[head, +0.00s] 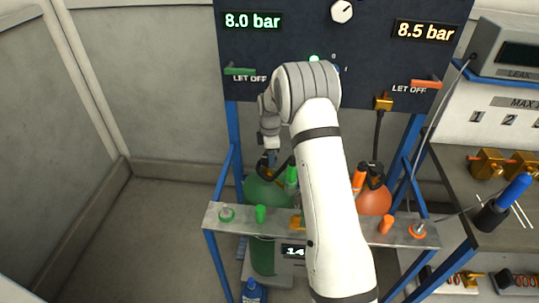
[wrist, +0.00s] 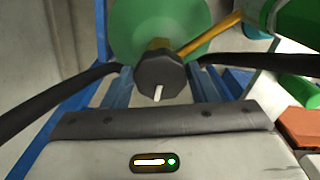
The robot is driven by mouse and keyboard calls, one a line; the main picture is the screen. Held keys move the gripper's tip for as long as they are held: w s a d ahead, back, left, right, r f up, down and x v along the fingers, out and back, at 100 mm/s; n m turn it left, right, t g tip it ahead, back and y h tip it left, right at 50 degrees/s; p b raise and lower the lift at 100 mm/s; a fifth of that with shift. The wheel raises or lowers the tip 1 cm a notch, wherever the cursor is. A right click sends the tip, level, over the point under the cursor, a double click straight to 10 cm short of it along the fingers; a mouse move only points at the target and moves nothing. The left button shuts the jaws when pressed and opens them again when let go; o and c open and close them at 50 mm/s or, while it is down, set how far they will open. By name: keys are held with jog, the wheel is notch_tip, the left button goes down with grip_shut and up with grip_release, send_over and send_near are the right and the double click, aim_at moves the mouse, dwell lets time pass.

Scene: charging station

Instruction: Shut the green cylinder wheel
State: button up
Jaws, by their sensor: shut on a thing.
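The green cylinder (head: 262,192) stands behind the narrow metal shelf in the head view, left of my arm. Its rounded green top shows in the wrist view (wrist: 130,25). The wheel (wrist: 160,72) is a dark faceted knob with a white mark, on top of the cylinder, with a brass stem behind it. My gripper (head: 269,160) reaches down to the cylinder's top. In the wrist view my gripper (wrist: 160,82) has a finger on each side of the wheel and is shut on it. The head view barely shows the wheel behind the fingers.
Black curved bars flank the wheel. An orange cylinder (head: 373,201) stands to the right, partly behind my arm. The shelf (head: 340,226) carries small green and orange parts. A panel (head: 290,45) above reads 8.0 bar and 8.5 bar. A bench (head: 470,170) stands right; floor at left is clear.

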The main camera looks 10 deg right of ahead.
jog(key=shift+w+m, duration=0.15)
jog(key=shift+m, duration=0.15)
jog(key=m+b, duration=0.1)
jog(key=m, duration=0.2)
jog(key=shift+b, duration=0.35)
jog(key=m+b, duration=0.1)
jog(key=m, duration=0.4)
jog(key=shift+a+r, duration=0.1)
jog(key=m, duration=0.2)
jog(key=m+b, duration=0.1)
jog(key=m, duration=0.1)
jog(key=shift+s+a+r+m, duration=0.1)
jog(key=shift+s+m, duration=0.1)
jog(key=shift+m, duration=0.2)
jog(key=shift+a+m+b, duration=0.1)
jog(key=shift+m+b, duration=0.3)
jog(key=shift+m, duration=1.7)
jog(key=o, duration=1)
jog(key=shift+s, duration=0.1)
